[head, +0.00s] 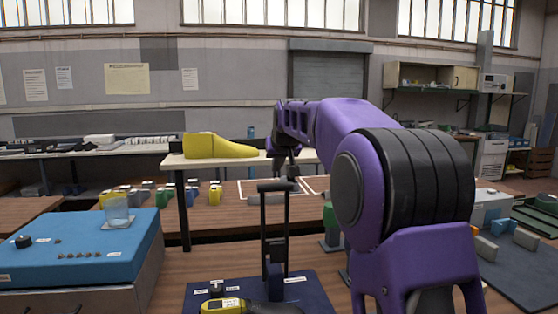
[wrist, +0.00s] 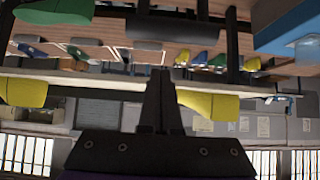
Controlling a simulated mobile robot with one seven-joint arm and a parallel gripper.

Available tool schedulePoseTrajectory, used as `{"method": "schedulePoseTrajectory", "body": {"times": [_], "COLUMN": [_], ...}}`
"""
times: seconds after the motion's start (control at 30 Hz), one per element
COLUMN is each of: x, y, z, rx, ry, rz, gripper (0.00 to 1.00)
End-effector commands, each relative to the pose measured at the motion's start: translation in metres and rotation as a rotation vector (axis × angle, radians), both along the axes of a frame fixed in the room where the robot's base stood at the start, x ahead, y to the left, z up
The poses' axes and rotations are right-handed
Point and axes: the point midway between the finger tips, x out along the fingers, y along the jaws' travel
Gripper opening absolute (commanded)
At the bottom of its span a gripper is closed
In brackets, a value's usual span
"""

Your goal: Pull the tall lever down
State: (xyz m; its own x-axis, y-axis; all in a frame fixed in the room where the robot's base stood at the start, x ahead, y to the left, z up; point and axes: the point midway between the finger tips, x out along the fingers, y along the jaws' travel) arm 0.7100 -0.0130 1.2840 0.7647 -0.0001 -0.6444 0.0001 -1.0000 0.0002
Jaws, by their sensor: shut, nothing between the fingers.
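The tall lever (head: 263,225) is black and stands upright on a dark blue base mat (head: 315,292) in the front middle of the head view. Two posts carry a crossbar handle (head: 277,187) at its top. The handle also shows as a dark bar near the top of the wrist view (wrist: 158,27), which is upside down. My gripper (head: 287,168) is beyond or above the handle in the head view, partly hidden by my purple arm. Its fingers (wrist: 158,72) are together and empty in the wrist view, apart from the bar in the picture.
A yellow shoe last (head: 215,147) lies on a raised shelf (head: 172,160) behind the lever. A blue box (head: 75,240) with a clear cup (head: 116,209) stands at left. A yellow tool (head: 222,304) lies at the lever's foot. Small coloured lasts stand on the bench behind.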

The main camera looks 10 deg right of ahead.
Motion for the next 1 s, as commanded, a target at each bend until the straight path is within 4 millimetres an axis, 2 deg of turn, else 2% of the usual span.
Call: {"method": "schedulePoseTrajectory", "body": {"times": [0.23, 0.4, 0.6, 1.0], "x": [0.035, 0.013, -0.003, -0.007], "y": [0.000, 0.000, -0.001, 0.000], "z": [-0.030, -0.031, -0.034, -0.035], "rx": [0.001, 0.001, 0.000, 0.000], "ry": [0.002, -0.002, -0.001, 0.000], "rz": [0.000, -0.001, -0.001, 0.000], "gripper": [0.00, 0.00, 0.00, 0.00]}}
